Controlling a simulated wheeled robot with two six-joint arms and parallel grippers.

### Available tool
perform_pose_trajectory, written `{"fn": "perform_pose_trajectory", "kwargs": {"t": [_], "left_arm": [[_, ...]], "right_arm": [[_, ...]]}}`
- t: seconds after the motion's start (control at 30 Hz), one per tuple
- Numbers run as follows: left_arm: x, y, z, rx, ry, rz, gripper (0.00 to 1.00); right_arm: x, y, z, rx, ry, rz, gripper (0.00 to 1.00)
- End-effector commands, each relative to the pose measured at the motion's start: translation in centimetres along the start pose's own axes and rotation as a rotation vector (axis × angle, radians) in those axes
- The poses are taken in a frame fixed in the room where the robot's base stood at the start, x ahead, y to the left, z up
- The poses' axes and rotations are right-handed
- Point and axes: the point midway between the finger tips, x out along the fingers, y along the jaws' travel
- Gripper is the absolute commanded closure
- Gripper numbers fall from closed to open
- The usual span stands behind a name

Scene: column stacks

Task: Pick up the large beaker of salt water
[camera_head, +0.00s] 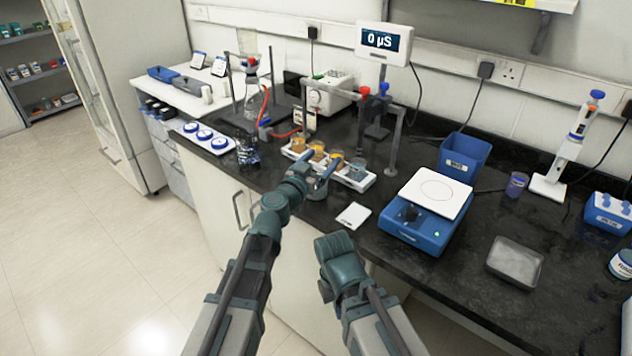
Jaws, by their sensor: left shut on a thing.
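A white tray (355,184) on the black bench holds a row of small beakers. Several hold amber liquid, such as this amber beaker (317,151), and the right-hand one is a blue-grey beaker (357,169). My left gripper (325,174) is at the tray's front edge, by the bench edge. It is shut on what looks like the large clear beaker (318,190), mostly hidden by my fingers and wrist. I cannot tell its liquid level.
A display reading 0 µS (381,41) stands behind a probe stand (393,140). A white card (353,215) and a blue balance (420,225) lie right of the tray. A blue bin (464,157) is behind. Bare bench lies around the grey dish (514,262).

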Motion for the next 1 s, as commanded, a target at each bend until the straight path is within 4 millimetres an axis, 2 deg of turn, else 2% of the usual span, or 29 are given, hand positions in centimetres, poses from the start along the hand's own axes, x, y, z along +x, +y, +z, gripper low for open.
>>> {"fn": "perform_pose_trajectory", "kwargs": {"t": [0.03,0.2,0.63,1.0], "left_arm": [[0.0,0.0,0.0,0.000,0.000,0.000,0.68],[0.0,0.0,0.0,0.000,0.000,0.000,0.99],[0.0,0.0,-0.3,0.000,0.000,0.000,1.00],[-0.1,-0.5,-2.4,0.000,0.000,0.000,1.00]], "right_arm": [[0.0,0.0,0.0,0.000,0.000,0.000,1.00],[0.0,0.0,0.0,0.000,0.000,0.000,1.00],[-0.3,0.0,0.0,0.000,0.000,0.000,1.00],[-2.4,0.2,0.1,0.000,0.000,0.000,1.00]]}}
